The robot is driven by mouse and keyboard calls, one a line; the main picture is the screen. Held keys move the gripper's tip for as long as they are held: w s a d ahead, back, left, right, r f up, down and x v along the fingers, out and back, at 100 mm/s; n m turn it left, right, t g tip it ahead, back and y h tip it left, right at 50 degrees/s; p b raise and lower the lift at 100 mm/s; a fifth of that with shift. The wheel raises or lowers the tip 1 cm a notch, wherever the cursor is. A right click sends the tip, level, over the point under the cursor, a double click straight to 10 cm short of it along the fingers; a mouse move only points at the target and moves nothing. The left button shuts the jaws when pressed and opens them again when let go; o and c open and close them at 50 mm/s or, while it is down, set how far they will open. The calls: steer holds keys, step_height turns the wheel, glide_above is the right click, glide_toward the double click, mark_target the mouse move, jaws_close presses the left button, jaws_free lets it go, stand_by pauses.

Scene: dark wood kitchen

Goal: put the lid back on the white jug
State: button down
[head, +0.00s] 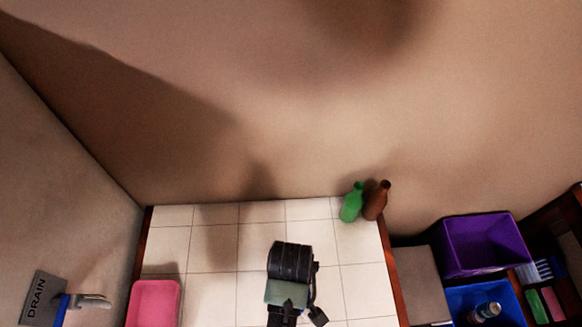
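I see neither the white jug nor its lid in the head view. A dark, segmented part with a grey-green band at the bottom centre, over the tiled counter, looks like part of my arm. No gripper fingers can be made out, so I cannot see whether my gripper holds anything.
A green bottle (352,202) and a brown bottle (375,201) stand at the counter's back right corner. A pink tray (154,303) is at the left. A purple bin (484,245) and a blue bin (463,302) are at the right.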

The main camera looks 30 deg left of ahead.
jaws_free()
stand_by(0.7)
steer(key=shift+r, duration=0.1)
steer(key=shift+r, duration=3.4)
jaws_close()
